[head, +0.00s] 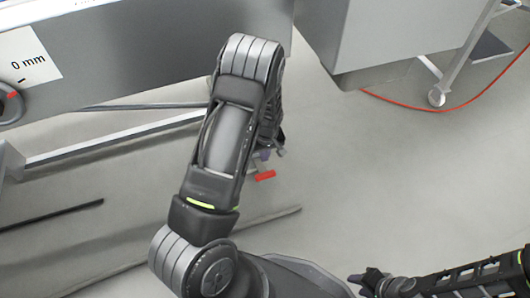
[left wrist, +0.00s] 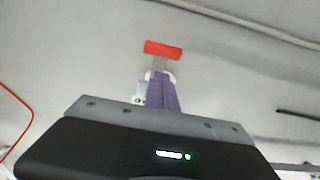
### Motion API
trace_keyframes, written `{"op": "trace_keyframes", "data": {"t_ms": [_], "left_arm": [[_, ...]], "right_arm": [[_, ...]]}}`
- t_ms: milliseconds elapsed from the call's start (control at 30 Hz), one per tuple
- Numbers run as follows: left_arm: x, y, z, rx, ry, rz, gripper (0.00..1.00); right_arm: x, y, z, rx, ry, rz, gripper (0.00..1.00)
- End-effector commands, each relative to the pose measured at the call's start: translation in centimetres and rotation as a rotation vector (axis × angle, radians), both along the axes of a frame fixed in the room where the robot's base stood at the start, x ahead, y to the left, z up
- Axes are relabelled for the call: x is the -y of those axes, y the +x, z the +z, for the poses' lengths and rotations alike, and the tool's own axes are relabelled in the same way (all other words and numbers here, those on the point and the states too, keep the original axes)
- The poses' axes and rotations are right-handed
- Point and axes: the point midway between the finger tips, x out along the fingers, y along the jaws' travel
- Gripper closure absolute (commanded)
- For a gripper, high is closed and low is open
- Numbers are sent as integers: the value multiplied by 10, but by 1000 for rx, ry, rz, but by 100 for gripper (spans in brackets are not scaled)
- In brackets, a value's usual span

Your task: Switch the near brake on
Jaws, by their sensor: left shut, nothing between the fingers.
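A small red brake pedal (head: 265,176) sits low over the floor near the middle of the head view. It also shows in the left wrist view (left wrist: 163,50), with a grey stem and white parts, probably a caster, behind the fingers. My left gripper (head: 262,155) reaches down close to the pedal, mostly hidden behind my own forearm. In the left wrist view its purple fingers (left wrist: 160,80) are together, empty, and line up with the pedal. I cannot tell whether they touch it or how far it is tilted. My right gripper (head: 365,282) is at the bottom right, away from the pedal.
A grey machine body (head: 140,50) with a "0 mm" label stands at the upper left, above frame bars (head: 110,140). Another grey cabinet (head: 400,35) is at the upper right. A white caster (head: 437,98) and a red cable (head: 410,106) lie beyond. Floor at right is clear.

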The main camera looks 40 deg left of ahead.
Motion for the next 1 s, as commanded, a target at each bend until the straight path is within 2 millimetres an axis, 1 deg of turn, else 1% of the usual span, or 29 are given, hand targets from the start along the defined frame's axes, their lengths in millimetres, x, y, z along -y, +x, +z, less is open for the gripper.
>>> {"op": "trace_keyframes", "data": {"t_ms": [33,167,200,400,533,1000], "left_arm": [[-2,0,-17,-2,0,1,100],[-5,2,-42,-1,0,1,100],[-2,1,-48,-2,-1,-1,100],[5,-4,-69,0,0,0,100],[7,-5,-73,0,0,1,100],[7,-5,-74,0,0,1,100]], "right_arm": [[0,1,-10,2,0,-1,64],[0,3,-21,8,-1,-4,64],[-1,3,-24,9,-2,-4,64],[-1,5,-33,14,-3,-6,64],[-1,5,-34,15,-3,-7,64],[-1,6,-35,15,-3,-7,64]]}}
